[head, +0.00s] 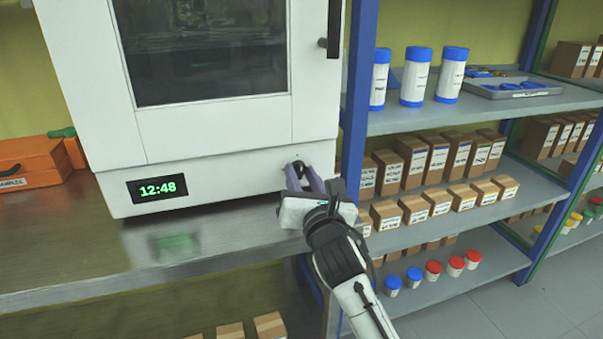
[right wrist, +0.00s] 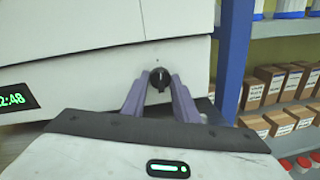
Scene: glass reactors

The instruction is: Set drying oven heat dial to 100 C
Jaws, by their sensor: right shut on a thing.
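The white drying oven (head: 225,150) stands on a metal bench, its door with a dark window closed. Its green display (head: 157,188) reads 12:48. The black heat dial (head: 300,168) is at the lower right of the oven front; it also shows in the right wrist view (right wrist: 160,77). My right gripper (head: 302,174) reaches up to it, with its purple fingers on both sides of the dial, shut on it. In the right wrist view the dial sits between the fingertips (right wrist: 160,82). The dial's setting and marks are too small to read. My left gripper is not in view.
A blue-framed shelf (head: 455,110) stands close on the right, with white jars (head: 415,77), several cardboard boxes and small capped pots. An orange case (head: 30,163) lies on the bench at the left. The metal bench top (head: 110,245) before the oven is clear.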

